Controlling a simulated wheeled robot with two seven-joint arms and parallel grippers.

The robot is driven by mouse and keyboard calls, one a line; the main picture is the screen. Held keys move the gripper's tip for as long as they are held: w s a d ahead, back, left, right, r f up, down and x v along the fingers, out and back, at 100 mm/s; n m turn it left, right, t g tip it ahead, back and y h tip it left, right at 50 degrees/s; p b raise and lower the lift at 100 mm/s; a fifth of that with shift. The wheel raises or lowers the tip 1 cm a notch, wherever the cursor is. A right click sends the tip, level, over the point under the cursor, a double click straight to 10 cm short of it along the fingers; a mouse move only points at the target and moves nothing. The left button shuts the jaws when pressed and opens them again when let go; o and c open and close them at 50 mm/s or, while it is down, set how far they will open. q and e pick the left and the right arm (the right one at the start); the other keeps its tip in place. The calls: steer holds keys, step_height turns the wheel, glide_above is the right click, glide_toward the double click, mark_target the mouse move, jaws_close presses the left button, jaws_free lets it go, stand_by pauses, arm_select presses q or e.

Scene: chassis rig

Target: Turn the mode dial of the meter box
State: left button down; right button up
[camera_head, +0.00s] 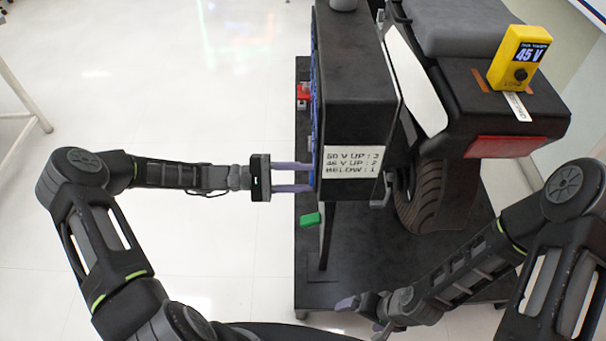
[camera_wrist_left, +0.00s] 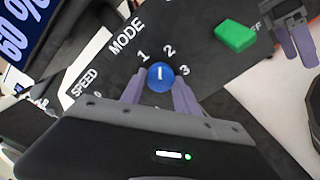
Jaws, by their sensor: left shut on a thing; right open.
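The black meter box (camera_head: 355,70) stands on a dark platform, its panel side facing left and mostly hidden in the head view. The left wrist view shows the round blue mode dial (camera_wrist_left: 160,76) under the word MODE, with 1, 2 and 3 around it. Its white mark runs nearly upright in the picture, roughly between 1 and 2. My left gripper (camera_head: 312,177) reaches in from the left; its purple fingers (camera_wrist_left: 159,92) are shut on the dial, one on each side. My right gripper (camera_head: 362,312) is open and empty, low near the platform's front edge.
A label (camera_head: 351,162) reads 50 V up: 3, 46 V up: 2, below: 1. A yellow meter (camera_head: 520,58) shows 45 V. A wheel (camera_head: 435,195) stands right.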

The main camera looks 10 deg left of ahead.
arm_select(q)
steer(key=shift+f+n+p, duration=0.1)
steer(key=shift+n+p, duration=0.4)
steer(key=shift+n, duration=3.4)
steer(key=c, duration=0.9)
jaws_free()
steer(key=b+v, duration=0.1)
steer(key=v, duration=0.7)
steer(key=shift+d, duration=0.1)
